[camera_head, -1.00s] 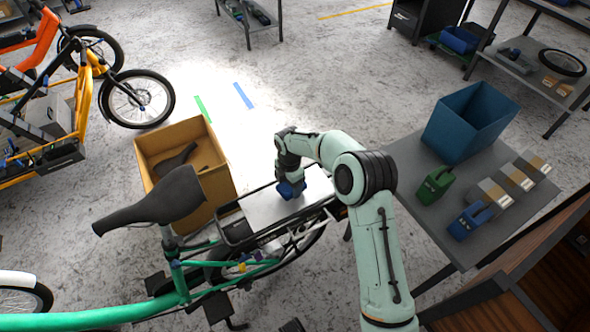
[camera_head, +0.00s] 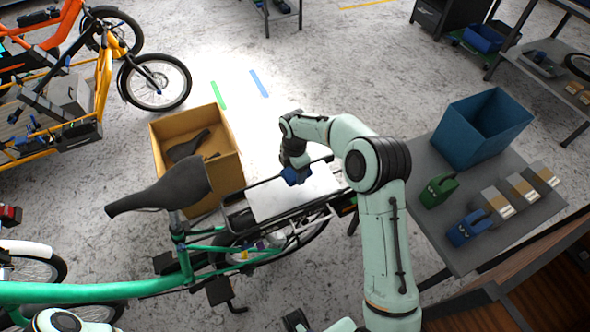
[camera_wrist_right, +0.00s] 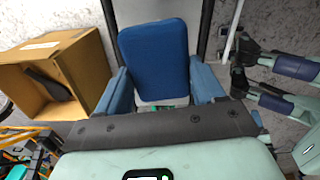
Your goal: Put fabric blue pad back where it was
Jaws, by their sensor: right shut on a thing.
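My right gripper (camera_head: 295,174) is over the far edge of the light grey plate (camera_head: 278,200) on the green bike's rear rack. In the right wrist view, the fabric blue pad (camera_wrist_right: 155,58) is a flat, rounded blue rectangle between the two blue fingers of my right gripper (camera_wrist_right: 160,90). The gripper is shut on it. In the head view the pad cannot be told apart from the blue fingertips, and whether it touches the plate cannot be seen. My left gripper is not clearly in view.
A cardboard box (camera_head: 231,168) with a dark saddle inside stands beyond the rack. The bike's black saddle (camera_head: 165,188) is to the left. A grey table (camera_head: 432,164) on the right bears a blue bin (camera_head: 460,140), a green tool (camera_head: 438,190), a blue tool (camera_head: 468,228) and pale blocks (camera_head: 518,187).

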